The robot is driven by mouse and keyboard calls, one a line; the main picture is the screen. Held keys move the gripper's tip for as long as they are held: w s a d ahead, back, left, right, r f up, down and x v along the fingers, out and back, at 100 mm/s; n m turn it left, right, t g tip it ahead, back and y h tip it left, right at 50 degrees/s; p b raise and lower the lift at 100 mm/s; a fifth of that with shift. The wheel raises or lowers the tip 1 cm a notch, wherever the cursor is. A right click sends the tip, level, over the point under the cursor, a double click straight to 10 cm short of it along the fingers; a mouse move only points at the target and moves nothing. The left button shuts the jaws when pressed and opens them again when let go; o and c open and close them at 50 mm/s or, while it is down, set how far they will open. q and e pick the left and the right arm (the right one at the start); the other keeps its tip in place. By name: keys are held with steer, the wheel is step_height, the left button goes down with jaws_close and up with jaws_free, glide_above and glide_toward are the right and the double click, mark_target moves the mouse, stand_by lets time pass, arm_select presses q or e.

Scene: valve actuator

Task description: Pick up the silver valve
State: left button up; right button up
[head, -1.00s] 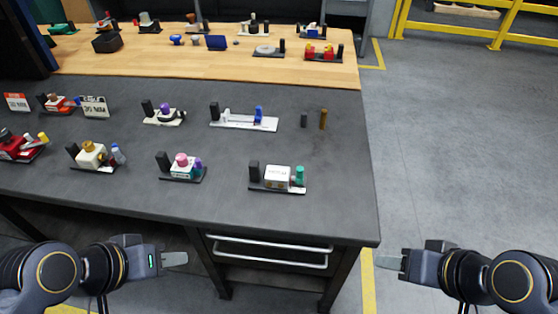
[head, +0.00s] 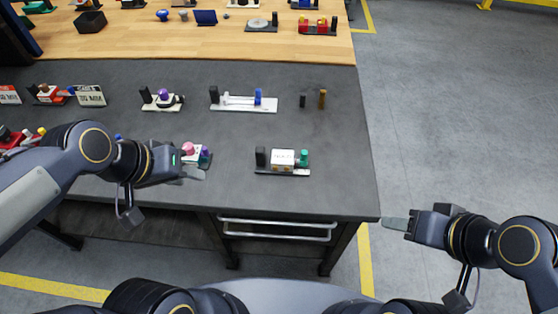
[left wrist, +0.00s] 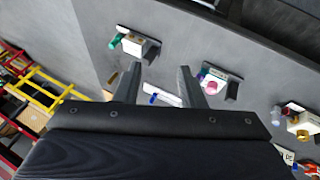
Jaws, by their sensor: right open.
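A pale, silver-looking valve with a blue end (head: 240,101) lies on a white base in the middle row of the dark table; it looks like the silver valve, though a grey disc-shaped piece (head: 260,23) on the wooden table is also silvery. My left gripper (head: 194,175) is above the front of the table, in front of the pale valve and to its left, partly covering the pink-topped valve (head: 190,150). In the left wrist view its two fingers (left wrist: 158,84) are apart and empty, with the blue-ended piece (left wrist: 162,97) below, partly hidden. My right gripper (head: 396,223) is open beyond the table's right front corner.
A white valve with a green knob (head: 284,160) stands near the front edge. A purple-topped valve (head: 162,100) is left of the pale one. Black and brown pegs (head: 322,98) stand to its right. The table's right side is clear.

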arm_select(q)
steer(key=w+d+f+g+y, duration=0.1)
steer(key=w+d+f, duration=0.1)
steer(key=w, duration=0.4)
steer(key=w+d+f, duration=0.2)
steer(key=w, duration=0.3)
steer(key=m+y, duration=0.2)
steer(key=y, duration=0.1)
glide_toward(260, 149)
steer(key=x, duration=1.2)
steer(key=shift+f, duration=0.1)
jaws_close()
